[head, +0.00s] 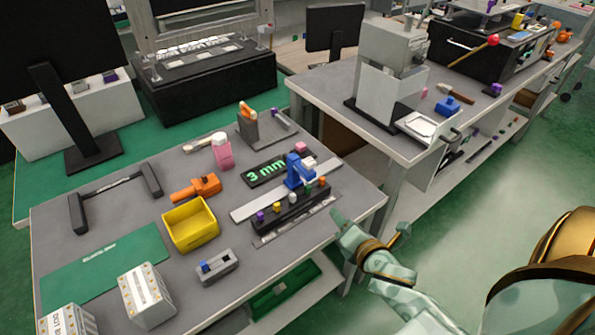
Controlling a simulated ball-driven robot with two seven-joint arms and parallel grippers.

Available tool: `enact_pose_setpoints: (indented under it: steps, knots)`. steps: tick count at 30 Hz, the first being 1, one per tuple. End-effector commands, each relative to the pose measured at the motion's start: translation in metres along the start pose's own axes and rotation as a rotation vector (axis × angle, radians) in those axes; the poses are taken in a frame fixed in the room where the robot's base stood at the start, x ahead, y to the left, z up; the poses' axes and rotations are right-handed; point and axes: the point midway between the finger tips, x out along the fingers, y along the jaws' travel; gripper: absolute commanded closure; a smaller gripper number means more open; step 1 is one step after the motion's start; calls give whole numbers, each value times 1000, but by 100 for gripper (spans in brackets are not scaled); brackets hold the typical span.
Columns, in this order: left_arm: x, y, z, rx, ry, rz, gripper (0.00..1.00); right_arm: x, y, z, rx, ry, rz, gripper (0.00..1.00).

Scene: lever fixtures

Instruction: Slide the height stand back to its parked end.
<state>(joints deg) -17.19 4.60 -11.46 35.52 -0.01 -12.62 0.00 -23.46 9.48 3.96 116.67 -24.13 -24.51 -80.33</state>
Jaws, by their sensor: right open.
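A black display (264,172) reading "3 mm" in green lies just behind the rail. My right gripper (373,230) is open and empty, off the table's right edge and apart from the stand. My left gripper is not in view.
A black block with several coloured knobs (291,210) lies in front of the rail. A yellow bin (190,225), an orange tool (196,187) and a grey box with a blue switch (217,266) are left of it. A second bench (330,92) stands behind right. Green floor lies between.

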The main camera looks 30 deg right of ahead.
Motion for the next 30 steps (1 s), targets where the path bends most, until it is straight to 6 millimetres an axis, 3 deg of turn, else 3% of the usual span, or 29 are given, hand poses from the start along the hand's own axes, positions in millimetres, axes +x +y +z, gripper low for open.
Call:
enact_pose_setpoints:
  steps: [3,6,10,17,30]
  knots:
    - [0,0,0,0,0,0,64,20,8,9,-383,-44,185,53]
    - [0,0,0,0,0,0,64,28,13,12,-649,-96,311,53]
    - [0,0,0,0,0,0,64,30,16,13,-847,-152,407,53]
    - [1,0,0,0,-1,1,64,45,26,13,-917,-178,443,53]
    - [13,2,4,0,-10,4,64,141,72,8,-914,-176,441,53]
